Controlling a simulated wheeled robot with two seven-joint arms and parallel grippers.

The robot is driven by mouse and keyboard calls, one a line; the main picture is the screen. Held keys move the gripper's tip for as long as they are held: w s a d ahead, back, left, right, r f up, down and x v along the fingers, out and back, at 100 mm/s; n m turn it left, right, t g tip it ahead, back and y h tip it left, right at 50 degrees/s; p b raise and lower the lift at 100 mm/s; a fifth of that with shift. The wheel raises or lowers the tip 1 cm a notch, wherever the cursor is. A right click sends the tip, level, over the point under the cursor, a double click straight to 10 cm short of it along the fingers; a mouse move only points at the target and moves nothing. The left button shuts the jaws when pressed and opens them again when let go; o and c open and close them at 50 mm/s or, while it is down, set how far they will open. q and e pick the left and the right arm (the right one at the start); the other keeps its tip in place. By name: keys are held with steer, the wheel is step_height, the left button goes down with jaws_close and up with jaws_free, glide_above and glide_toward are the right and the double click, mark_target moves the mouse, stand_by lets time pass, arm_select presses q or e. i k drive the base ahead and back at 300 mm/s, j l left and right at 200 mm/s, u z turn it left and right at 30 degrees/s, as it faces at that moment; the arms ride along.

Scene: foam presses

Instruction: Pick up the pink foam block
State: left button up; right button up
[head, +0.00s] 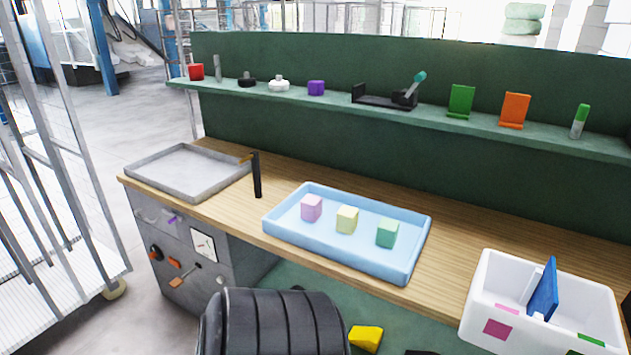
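The pink foam block (311,208) is a small pale pink cube in the light blue tray (290,241) on the wooden bench. It sits upright in the left part of the tray, apart from the other blocks. A pale yellow block (347,219) stands in the middle and a green block (387,233) to the right in the same tray. Neither of my grippers shows in the head view, and nothing touches the pink block.
A grey shallow basin (185,190) and a black tap-like post (257,177) are left of the tray. A white bin (490,275) with a blue divider (543,290) stands at right. A green shelf (330,108) with small items runs behind.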

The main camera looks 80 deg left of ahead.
mark_target(310, 206)
steer(key=u, duration=2.5)
steer(key=i+z, duration=0.1)
steer(key=i+l, duration=0.05)
